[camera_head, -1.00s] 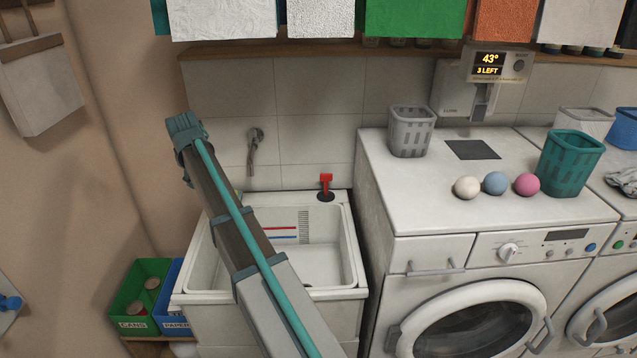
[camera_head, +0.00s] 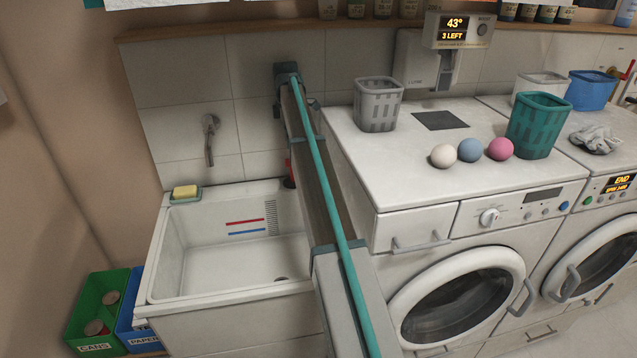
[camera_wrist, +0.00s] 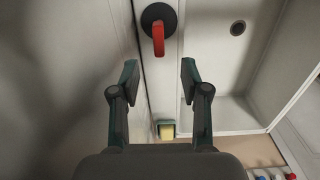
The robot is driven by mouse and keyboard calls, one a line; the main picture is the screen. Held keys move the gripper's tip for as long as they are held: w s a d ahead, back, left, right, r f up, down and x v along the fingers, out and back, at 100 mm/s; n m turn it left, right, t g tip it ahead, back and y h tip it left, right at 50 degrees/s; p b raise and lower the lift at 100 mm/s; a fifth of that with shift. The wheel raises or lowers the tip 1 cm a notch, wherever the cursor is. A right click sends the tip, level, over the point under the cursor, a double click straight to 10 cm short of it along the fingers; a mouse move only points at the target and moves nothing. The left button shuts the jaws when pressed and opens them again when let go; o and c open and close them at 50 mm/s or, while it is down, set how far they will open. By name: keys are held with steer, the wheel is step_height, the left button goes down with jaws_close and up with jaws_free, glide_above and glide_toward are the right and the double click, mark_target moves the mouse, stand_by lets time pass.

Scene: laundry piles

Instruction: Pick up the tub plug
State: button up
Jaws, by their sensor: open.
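The tub plug has a red handle on a round black base. In the wrist view the tub plug (camera_wrist: 158,38) sits on the sink's back ledge, ahead of my fingertips. In the head view a sliver of the plug (camera_head: 289,174) shows beside my arm, which hides most of it. My gripper (camera_wrist: 159,80) is open and empty in the wrist view. The plug lies roughly in line with the gap between its fingers, apart from them. I cannot make out the gripper in the head view.
The white sink (camera_head: 215,290) has an open basin with a drain. A yellow soap (camera_head: 185,191) sits in a dish on its left corner. A wall tap (camera_head: 210,140) hangs above. A washing machine (camera_head: 440,212) carrying a grey basket (camera_head: 378,104) and balls stands close on the right.

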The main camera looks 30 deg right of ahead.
steer(key=shift+d+f, duration=0.2)
steer(key=shift+f, duration=0.4)
step_height(320, 180, down, 10)
steer(key=p, duration=0.3)
steer(key=shift+c, duration=0.3)
steer(key=shift+r, duration=0.1)
jaws_close()
